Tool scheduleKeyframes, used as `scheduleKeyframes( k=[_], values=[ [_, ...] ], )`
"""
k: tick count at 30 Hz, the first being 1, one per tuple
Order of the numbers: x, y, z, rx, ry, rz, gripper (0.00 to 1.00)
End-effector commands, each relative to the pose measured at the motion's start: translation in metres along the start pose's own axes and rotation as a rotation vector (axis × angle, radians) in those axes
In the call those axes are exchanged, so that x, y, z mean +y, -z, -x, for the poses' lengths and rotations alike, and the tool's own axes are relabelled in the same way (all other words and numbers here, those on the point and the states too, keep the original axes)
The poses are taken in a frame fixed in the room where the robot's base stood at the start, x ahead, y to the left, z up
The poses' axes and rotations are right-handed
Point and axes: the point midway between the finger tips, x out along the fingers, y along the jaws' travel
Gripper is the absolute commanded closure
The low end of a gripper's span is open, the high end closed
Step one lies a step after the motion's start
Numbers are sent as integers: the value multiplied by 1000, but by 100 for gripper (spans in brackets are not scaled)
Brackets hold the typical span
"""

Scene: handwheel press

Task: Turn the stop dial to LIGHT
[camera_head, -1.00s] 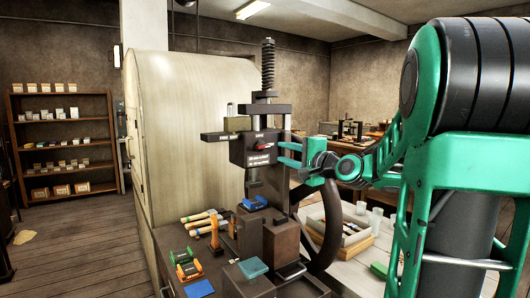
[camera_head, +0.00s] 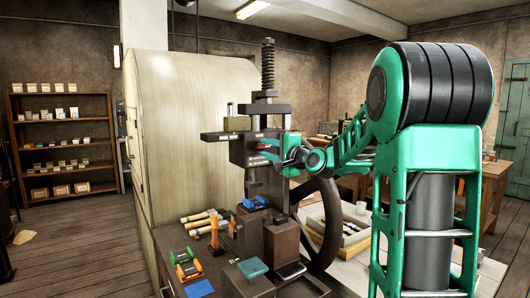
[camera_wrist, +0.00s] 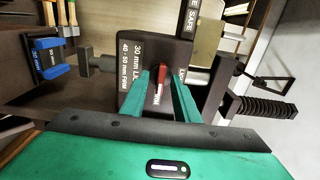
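The stop dial is a small red pointer (camera_wrist: 160,92) on the dark front face of the press head (camera_wrist: 136,66). In the head view my gripper (camera_head: 262,149) is at the press head's front, and the red dial (camera_head: 262,141) is partly covered by the fingers. The exact pointer setting is hard to read.
The press's screw (camera_head: 268,65) rises above the head, and a dark handwheel (camera_head: 325,222) stands to the right. A blue piece (camera_head: 254,203) lies below the head.

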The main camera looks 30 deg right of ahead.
Motion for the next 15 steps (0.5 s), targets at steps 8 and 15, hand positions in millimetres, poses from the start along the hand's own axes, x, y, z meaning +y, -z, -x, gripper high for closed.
scheduleKeyframes(
  k=[8, 15],
  values=[
    [0, 0, 0, 0, -1, 0, 100],
    [1, 0, 0, -1, -2, 21, 100]
  ],
)
